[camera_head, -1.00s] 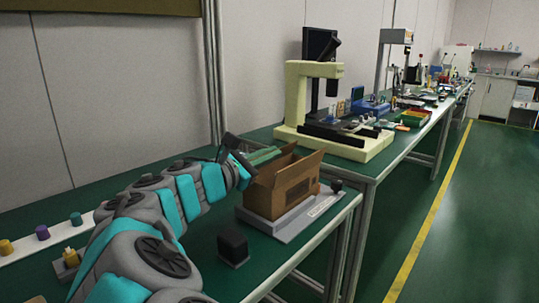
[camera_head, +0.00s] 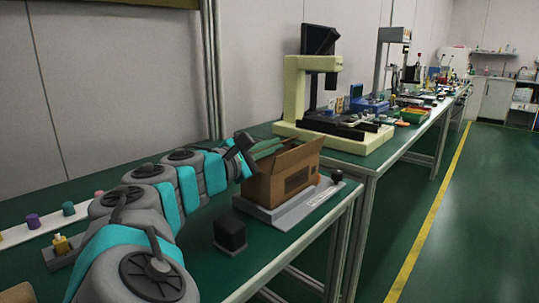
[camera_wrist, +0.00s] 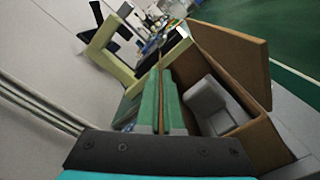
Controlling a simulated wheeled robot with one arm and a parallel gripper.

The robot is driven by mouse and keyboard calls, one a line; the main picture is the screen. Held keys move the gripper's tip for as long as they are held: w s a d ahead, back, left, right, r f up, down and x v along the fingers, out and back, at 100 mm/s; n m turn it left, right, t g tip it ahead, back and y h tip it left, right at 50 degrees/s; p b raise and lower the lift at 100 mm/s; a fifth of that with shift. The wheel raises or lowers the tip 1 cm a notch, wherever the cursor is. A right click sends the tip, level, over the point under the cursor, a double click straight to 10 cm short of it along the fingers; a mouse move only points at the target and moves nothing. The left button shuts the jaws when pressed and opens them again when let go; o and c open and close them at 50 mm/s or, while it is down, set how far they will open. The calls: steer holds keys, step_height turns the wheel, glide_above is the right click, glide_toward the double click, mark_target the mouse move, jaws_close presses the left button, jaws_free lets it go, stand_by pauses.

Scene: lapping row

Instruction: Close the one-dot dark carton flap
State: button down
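A brown cardboard carton (camera_head: 290,182) stands on a grey base plate (camera_head: 300,212) on the green bench. Its top is open in the wrist view, where one wide flap (camera_wrist: 232,58) leans outward on the right and a grey object (camera_wrist: 212,105) lies inside. A thin brown edge also shows by the fingertips. I cannot make out any dot marks. My gripper (camera_head: 268,148) is at the carton's upper left side. In the wrist view its green fingers (camera_wrist: 160,105) are close together beside the open top, with only a narrow brown line between them. I see nothing clearly held.
A black block (camera_head: 230,230) stands on the bench in front of the carton. A black knob (camera_head: 337,176) sits at the plate's right end. A cream-coloured microscope-like machine (camera_head: 298,95) stands behind. Small coloured cylinders (camera_head: 33,221) stand on a white strip at left.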

steer(key=c, duration=1.5)
jaws_free()
steer(key=shift+c, duration=0.2)
steer(key=o, duration=0.5)
